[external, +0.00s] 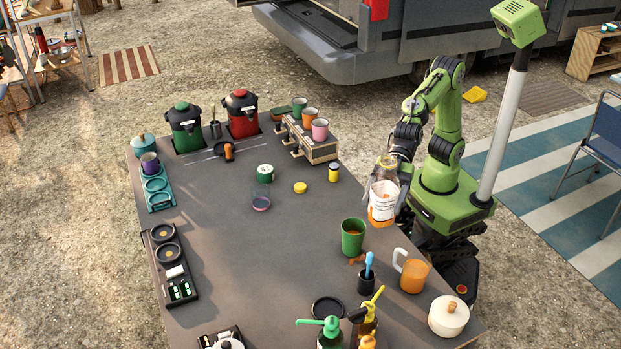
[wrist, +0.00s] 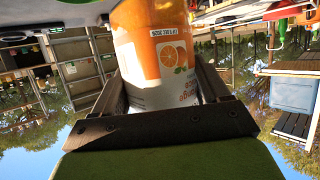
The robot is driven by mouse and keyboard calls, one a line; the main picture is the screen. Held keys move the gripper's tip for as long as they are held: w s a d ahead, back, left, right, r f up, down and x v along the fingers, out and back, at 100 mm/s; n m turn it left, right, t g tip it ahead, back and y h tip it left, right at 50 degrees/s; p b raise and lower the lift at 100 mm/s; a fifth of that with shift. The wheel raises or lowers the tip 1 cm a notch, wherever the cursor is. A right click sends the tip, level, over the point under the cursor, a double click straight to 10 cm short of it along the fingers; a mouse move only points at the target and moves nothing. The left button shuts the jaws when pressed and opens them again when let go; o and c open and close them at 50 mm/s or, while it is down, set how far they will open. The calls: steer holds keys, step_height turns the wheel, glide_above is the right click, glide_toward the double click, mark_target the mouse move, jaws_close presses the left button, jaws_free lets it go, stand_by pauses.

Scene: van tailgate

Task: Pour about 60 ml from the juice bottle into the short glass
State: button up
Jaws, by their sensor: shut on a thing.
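The juice bottle (external: 382,204) has a clear upper part and a white and orange label. It stands about upright at the table's right edge, in front of my arm. My gripper (wrist: 168,100) is shut on the bottle, with one finger on each side of its label (wrist: 165,55) in the wrist view. The bottle hides most of the gripper in the external view. I cannot tell whether the bottle touches the table. A low, clear, purple-tinted vessel (external: 261,204), perhaps the short glass, stands mid-table, left of the bottle and well apart from it.
A green tumbler (external: 352,240) stands close in front of the bottle, with an orange mug (external: 413,276) to its right. The table's middle (external: 255,260) is clear.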

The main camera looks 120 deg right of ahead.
steer(key=w+d+m+t+h+p, duration=0.3)
steer(key=w+d+m+h+p, duration=0.45)
steer(key=w+d, duration=1.55)
steer(key=shift+m+h, duration=0.25)
steer(key=shift+h, duration=0.3)
steer(key=f, duration=0.3)
steer(key=w+f+b, duration=0.1)
steer(key=f, duration=0.3)
steer(key=a+f+b, duration=0.1)
steer(key=f, duration=0.3)
steer(key=shift+w+f, duration=0.15)
steer(key=shift+f, duration=0.1)
steer(key=shift+r+m, duration=0.15)
steer(key=shift+m, duration=0.15)
